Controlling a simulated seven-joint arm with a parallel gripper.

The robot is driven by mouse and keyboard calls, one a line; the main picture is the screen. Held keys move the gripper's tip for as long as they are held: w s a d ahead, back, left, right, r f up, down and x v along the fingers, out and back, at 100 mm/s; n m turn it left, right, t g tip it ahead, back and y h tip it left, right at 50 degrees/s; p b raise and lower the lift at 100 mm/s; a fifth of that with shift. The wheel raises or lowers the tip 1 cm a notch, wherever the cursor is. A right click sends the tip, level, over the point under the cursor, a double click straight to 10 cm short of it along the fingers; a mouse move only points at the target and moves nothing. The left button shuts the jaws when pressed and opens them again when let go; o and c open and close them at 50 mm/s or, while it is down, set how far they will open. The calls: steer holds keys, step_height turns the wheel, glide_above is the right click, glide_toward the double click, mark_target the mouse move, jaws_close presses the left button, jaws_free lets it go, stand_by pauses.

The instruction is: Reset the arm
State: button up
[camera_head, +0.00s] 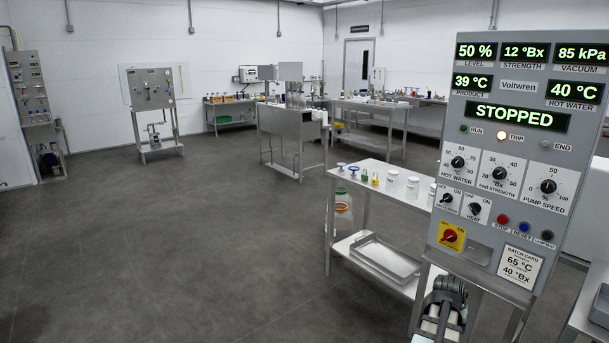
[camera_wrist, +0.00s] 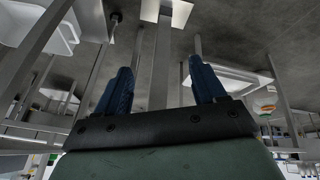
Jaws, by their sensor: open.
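My gripper (camera_wrist: 163,72) shows in the wrist view with its two blue fingers spread wide apart and nothing between them. The dark floor and grey metal legs lie beyond the fingers. In the head view, part of my arm shows at the bottom edge, just below the control panel (camera_head: 487,257). The fingertips cannot be made out in the head view.
A steel bench (camera_head: 366,173) with jars and small valves stands left of the panel, a tray (camera_head: 385,256) on its lower shelf. Another steel unit (camera_head: 290,124) stands further back. The floor (camera_head: 190,240) at left is clear. Metal legs stand close around the gripper.

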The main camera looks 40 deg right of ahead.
steer(key=w+a+f+n+g+y, duration=0.15)
steer(key=w+a+f, duration=0.25)
steer(key=a+f, duration=0.55)
steer(key=w+a+f+n+y, duration=0.2)
steer(key=w+a+f+y, duration=0.15)
steer(key=a+f, duration=0.6)
steer(key=w+a+f+n+y, duration=0.1)
steer(key=w+a+f, duration=0.4)
steer(key=a, duration=0.8)
steer(key=s+a+f+n+g, duration=0.1)
steer(key=s+a+f+n, duration=0.2)
steer(key=a, duration=0.6)
steer(key=s+a+f+n+g, duration=0.2)
steer(key=s+a+f, duration=0.4)
steer(key=a, duration=0.4)
steer(key=s+a+f+n+g+h, duration=0.1)
steer(key=s+a+f+n+g, duration=0.1)
steer(key=a, duration=0.8)
steer(key=shift+s+f+n, duration=0.85)
steer(key=shift+s+f, duration=0.35)
steer(key=shift+f, duration=0.45)
steer(key=shift+g, duration=0.25)
steer(key=shift+c, duration=0.2)
